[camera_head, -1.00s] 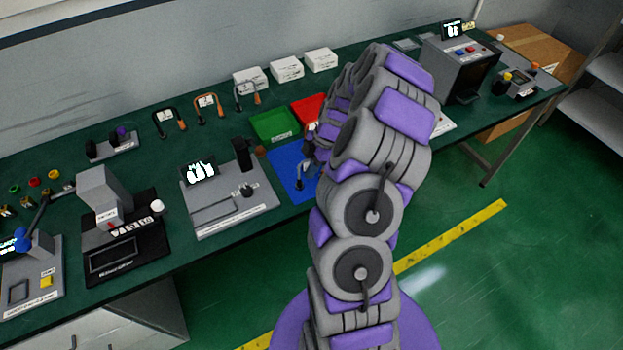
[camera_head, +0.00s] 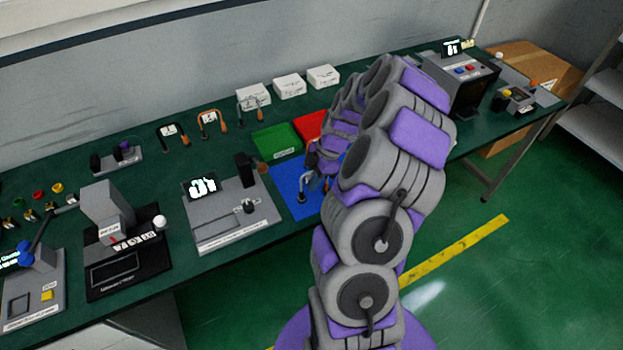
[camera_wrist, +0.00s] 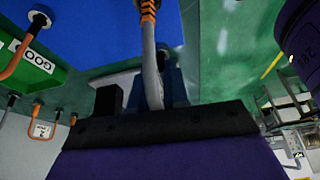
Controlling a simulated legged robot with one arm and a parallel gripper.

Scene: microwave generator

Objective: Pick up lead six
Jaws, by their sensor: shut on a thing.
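My gripper (camera_head: 318,166) is low over the blue mat (camera_head: 285,188), partly hidden behind my arm. In the wrist view my gripper (camera_wrist: 155,106) is shut on a grey lead (camera_wrist: 149,65) with an orange end at the top of the picture. The lead runs from the jaws across the blue mat (camera_wrist: 100,28). In the head view a grey lead (camera_head: 303,189) shows beside the gripper on the mat. No number can be read on it, so I cannot tell which lead it is.
A green tray (camera_head: 276,139) and a red tray (camera_head: 309,124) lie behind the mat. More leads (camera_head: 172,133) (camera_head: 210,120) (camera_head: 250,107) and white boxes (camera_head: 289,86) stand at the back. A grey tester (camera_head: 230,215) is left of the mat.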

